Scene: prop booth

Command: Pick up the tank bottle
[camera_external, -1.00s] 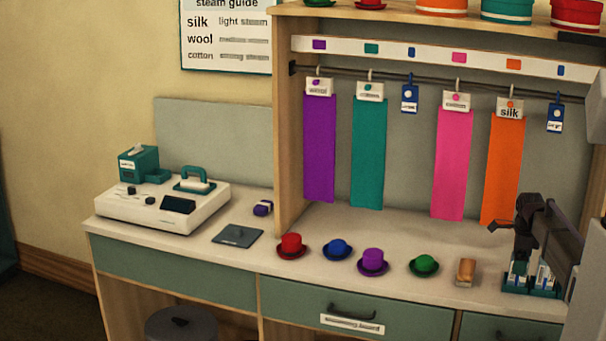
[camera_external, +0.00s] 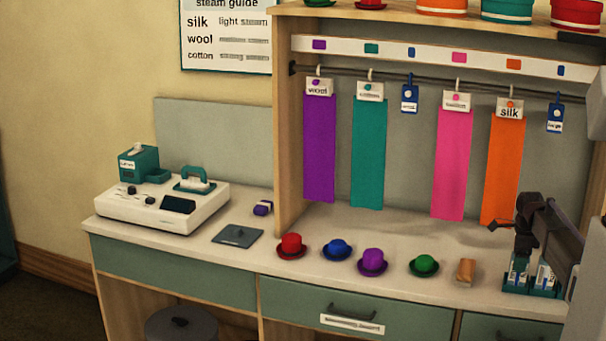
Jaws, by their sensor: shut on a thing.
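A teal rack (camera_external: 530,291) stands at the right end of the counter with small white, blue-labelled bottles in it. One bottle (camera_external: 546,275) shows at the right of the rack, and another (camera_external: 520,266) is on the left, under my gripper. My dark gripper (camera_external: 522,250) points down over the rack and is shut on a bottle, taken to be the tank bottle. My wrist and fingers hide most of the grip, and I cannot tell whether the held bottle is clear of the rack.
An orange cloth (camera_external: 503,170) hangs close behind my gripper. A white steam machine (camera_external: 163,205) stands at the far left.

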